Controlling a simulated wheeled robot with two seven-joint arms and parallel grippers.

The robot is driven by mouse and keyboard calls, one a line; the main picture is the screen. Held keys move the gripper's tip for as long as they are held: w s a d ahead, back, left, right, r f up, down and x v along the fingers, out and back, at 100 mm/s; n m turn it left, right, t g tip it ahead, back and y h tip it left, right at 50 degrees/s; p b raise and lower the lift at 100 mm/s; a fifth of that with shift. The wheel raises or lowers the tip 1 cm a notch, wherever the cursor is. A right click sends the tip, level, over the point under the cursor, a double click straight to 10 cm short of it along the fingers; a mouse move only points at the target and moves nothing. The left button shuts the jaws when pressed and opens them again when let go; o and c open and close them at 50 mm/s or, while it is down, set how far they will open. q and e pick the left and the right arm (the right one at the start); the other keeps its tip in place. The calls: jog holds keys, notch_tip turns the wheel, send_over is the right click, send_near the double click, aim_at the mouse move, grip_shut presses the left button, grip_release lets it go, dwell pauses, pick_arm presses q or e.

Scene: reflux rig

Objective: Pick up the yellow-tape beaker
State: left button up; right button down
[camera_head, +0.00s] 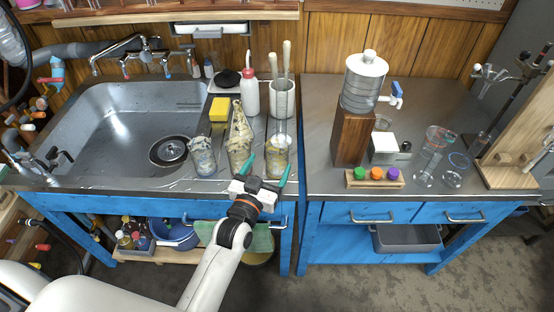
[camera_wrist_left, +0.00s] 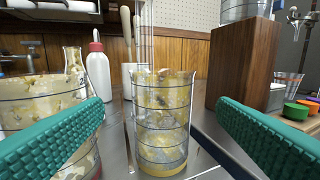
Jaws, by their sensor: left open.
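A glass beaker with a yellow band at its base and yellowish residue on its wall (camera_head: 278,161) stands upright on the counter right of the sink. In the left wrist view this beaker (camera_wrist_left: 162,122) is centred between my fingers, slightly beyond the tips. My left gripper (camera_head: 266,168) is open and empty, with green fingers, close in front of the beaker. Its fingers also frame the left wrist view (camera_wrist_left: 160,115). No contact with the beaker shows. My right gripper is in neither view.
Another stained beaker (camera_head: 239,160) stands just left, close to my left finger. A further stained beaker (camera_head: 203,158) is by the sink (camera_head: 120,130). Behind are a wash bottle (camera_head: 250,97) and a brush holder (camera_head: 282,98). A wooden block (camera_head: 350,137) stands to the right.

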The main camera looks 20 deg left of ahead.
aim_at(280, 145)
pick_arm(q)
jog(key=w, duration=0.7)
jog(key=shift+w+d+f, duration=0.15)
jog(key=shift+w+d, duration=0.2)
jog(key=shift+w, duration=0.05)
jog(key=shift+c, duration=0.2)
jog(key=c, duration=1.1)
notch_tip(280, 145, up, 10)
jog(key=p, duration=0.1)
dwell(0.4)
